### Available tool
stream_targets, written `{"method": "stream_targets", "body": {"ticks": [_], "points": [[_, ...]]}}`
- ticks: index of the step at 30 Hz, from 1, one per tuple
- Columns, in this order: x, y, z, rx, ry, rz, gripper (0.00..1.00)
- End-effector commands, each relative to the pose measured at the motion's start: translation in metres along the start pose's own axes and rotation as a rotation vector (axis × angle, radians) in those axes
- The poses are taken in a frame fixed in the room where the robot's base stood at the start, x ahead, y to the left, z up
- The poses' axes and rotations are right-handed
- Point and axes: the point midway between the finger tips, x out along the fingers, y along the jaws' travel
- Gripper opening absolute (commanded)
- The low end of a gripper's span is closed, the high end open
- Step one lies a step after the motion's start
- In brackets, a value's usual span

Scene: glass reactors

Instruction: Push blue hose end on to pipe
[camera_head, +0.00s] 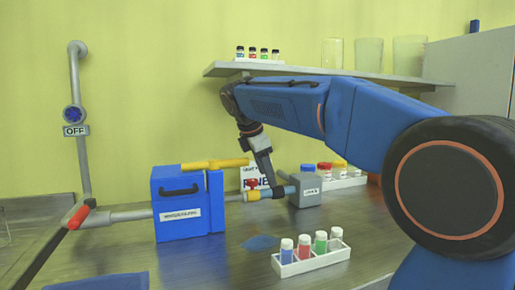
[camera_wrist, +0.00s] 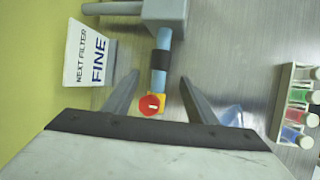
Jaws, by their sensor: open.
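A light blue hose (camera_wrist: 164,38) runs out of a grey box (camera_wrist: 165,10). It carries a black band (camera_wrist: 160,64), and its end meets a yellow fitting with a red knob (camera_wrist: 149,105); I cannot tell if it is pushed fully on. In the head view the hose (camera_head: 290,190) lies between the grey box (camera_head: 306,191) and the yellow fitting (camera_head: 252,195), in line with the grey pipe (camera_head: 234,197). My gripper (camera_wrist: 158,84) is open, its fingers on both sides of the hose end, apart from it in the wrist view. In the head view my gripper (camera_head: 275,184) hides part of the hose.
A blue filter box (camera_head: 180,205) with a yellow handle (camera_head: 205,165) stands left. A white sign reading "NEXT FILTER FINE" (camera_wrist: 92,52) stands behind. A white rack of vials (camera_head: 312,258) stands in front, another rack (camera_head: 345,182) behind. A shelf (camera_head: 310,72) hangs above.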

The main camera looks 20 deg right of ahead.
Motion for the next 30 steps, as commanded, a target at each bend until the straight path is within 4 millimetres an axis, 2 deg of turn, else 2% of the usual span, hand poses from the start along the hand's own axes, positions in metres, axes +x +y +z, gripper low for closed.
{"method": "stream_targets", "body": {"ticks": [9, 15, 21, 30], "points": [[-0.063, 0.001, -0.001, -0.001, 0.001, 0.003, 0.52], [-0.091, 0.0, -0.001, -0.001, 0.001, 0.002, 0.52], [-0.101, 0.0, -0.001, -0.001, 0.001, 0.0, 0.52], [-0.102, 0.0, -0.001, -0.001, 0.001, 0.0, 0.52]]}}
